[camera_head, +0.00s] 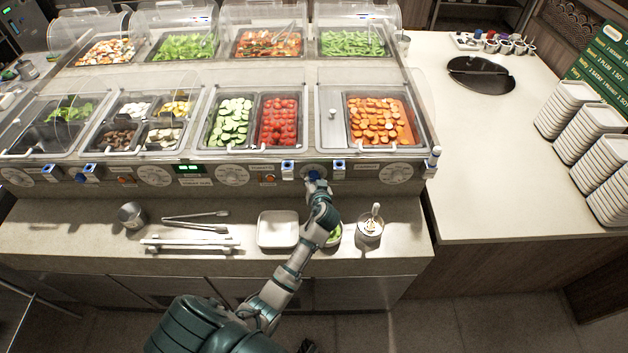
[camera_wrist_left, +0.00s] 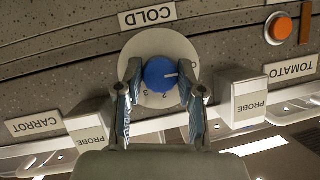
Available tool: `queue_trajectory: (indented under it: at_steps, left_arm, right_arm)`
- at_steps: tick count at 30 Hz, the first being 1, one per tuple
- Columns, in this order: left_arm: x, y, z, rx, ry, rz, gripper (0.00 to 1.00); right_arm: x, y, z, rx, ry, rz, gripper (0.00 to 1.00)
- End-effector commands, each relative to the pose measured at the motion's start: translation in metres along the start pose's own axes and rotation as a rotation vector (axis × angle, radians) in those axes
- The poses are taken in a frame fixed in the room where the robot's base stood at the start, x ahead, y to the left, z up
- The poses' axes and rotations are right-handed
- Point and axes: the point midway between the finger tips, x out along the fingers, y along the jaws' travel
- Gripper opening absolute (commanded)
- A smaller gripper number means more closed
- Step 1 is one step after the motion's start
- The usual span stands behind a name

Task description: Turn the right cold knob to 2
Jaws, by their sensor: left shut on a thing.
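The blue cold knob (camera_wrist_left: 161,74) sits on a round white dial (camera_wrist_left: 150,44) under a COLD label (camera_wrist_left: 147,15) in the left wrist view. Its white pointer line points to the right in that view. The figures 2 and 3 show at the dial's lower left; other marks are hidden by my fingers. My left gripper (camera_wrist_left: 160,82) is shut on the knob, one finger on each side. In the head view my left gripper (camera_head: 318,182) reaches the front panel below the carrot pan, largely covering the knob. My right gripper is not in view.
White probe boxes (camera_wrist_left: 88,128) (camera_wrist_left: 242,98) flank the dial. An orange button (camera_wrist_left: 278,29) is at upper right. Below the panel, the counter holds a white tray (camera_head: 266,236), tongs (camera_head: 195,225), a metal cup (camera_head: 131,214) and a small pot (camera_head: 370,229). Clear covers overhang the pans.

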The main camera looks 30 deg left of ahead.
Motion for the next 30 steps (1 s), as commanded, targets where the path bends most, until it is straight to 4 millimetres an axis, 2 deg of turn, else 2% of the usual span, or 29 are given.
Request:
queue_trajectory:
  at_steps: [14, 30]
  left_arm:
    - [0.001, 0.003, 0.003, 0.324, 0.015, -0.136, 0.03]
    - [0.002, 0.004, 0.006, 0.798, 0.045, -0.337, 0.03]
  right_arm:
    - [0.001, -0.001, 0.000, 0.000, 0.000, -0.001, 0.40]
    - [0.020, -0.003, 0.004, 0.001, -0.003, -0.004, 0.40]
